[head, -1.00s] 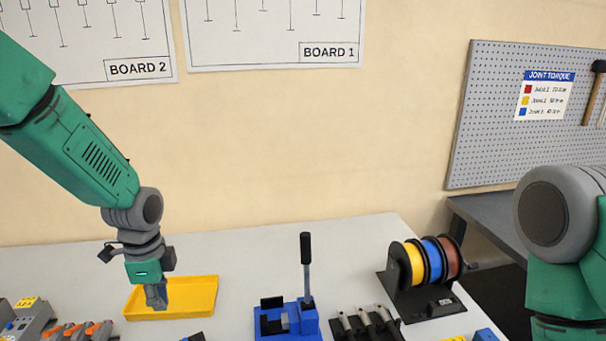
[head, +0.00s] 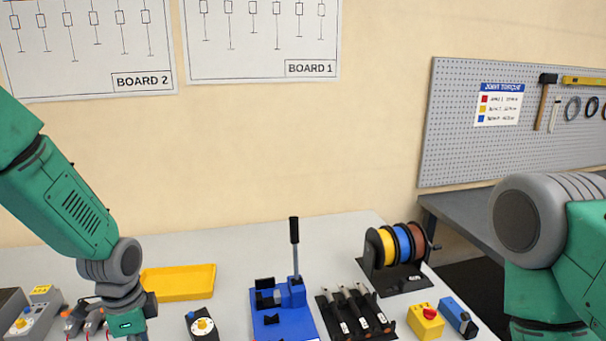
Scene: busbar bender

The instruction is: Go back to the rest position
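My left arm comes in from the left, and its green and grey wrist is low in the head view, in front of the yellow tray's left end. The fingers of the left gripper are below the picture's edge. My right arm stands at the right edge, with only its grey joint and green links showing. The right gripper is out of the picture. The blue busbar bender (head: 284,310) stands on the grey table (head: 330,237) with its black-handled lever upright. The yellow tray (head: 180,283) looks empty where it shows.
A rack of yellow, blue and brown spools (head: 397,250) stands at the back right. In front are black-handled tools (head: 356,309), a yellow box with a red button (head: 425,320), a blue device (head: 458,316) and a dial device (head: 202,325). The table behind the bender is clear.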

